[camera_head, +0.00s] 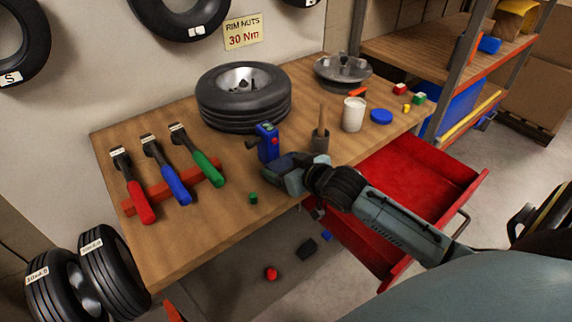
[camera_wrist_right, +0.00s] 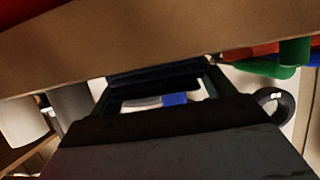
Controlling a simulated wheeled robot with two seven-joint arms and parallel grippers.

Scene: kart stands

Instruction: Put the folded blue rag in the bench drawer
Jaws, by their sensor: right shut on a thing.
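My right gripper (camera_head: 277,170) is over the front edge of the bench, shut on a dark bluish strip (camera_wrist_right: 155,76). The strip spans the fingers in the right wrist view; I take it for the folded blue rag, though shade and the gripper hide most of it. The red bench drawer (camera_head: 408,172) is pulled open to the right of the gripper, under the forearm, and its visible floor is empty. My left gripper is not in view.
Hammers (camera_head: 167,172) lie at left; a wheel (camera_head: 244,97) lies behind. Small items lie on the floor below.

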